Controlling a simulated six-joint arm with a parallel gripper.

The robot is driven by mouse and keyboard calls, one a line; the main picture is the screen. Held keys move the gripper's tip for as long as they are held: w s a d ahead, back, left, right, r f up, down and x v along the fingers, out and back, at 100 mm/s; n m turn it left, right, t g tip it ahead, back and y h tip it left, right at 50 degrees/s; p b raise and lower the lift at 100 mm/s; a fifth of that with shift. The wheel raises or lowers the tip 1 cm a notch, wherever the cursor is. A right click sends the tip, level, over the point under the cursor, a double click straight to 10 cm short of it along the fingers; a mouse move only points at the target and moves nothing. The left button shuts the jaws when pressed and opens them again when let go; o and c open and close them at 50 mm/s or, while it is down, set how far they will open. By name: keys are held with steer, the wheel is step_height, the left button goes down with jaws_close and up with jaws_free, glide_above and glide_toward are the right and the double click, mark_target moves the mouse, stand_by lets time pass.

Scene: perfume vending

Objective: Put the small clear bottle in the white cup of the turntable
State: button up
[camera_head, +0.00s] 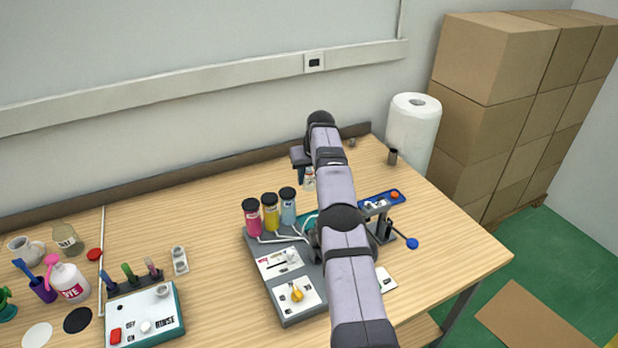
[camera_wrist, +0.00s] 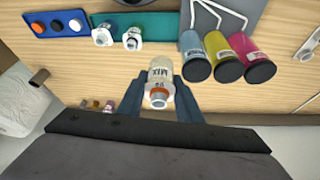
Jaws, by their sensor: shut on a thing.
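The small clear bottle (camera_wrist: 161,76) with a "MIX" label and an orange-brown ring at its near end is between the fingers of my gripper (camera_wrist: 157,100) in the wrist view. My gripper is shut on it. In the head view my gripper (camera_head: 303,168) is behind the device, near the back of the table, and the bottle (camera_head: 309,180) shows partly beside my arm. I cannot make out the turntable or its white cup with certainty. Two small clear containers in white holders (camera_wrist: 103,36) (camera_wrist: 132,39) stand by a green strip in the wrist view.
A grey device (camera_head: 284,308) carries pink, yellow and blue jars (camera_head: 270,213). A blue button panel (camera_head: 380,200) is to the right of my arm.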

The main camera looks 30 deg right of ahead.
steer(key=shift+r+p, duration=0.9)
steer(key=shift+r, duration=0.35)
steer(key=shift+d, duration=0.1)
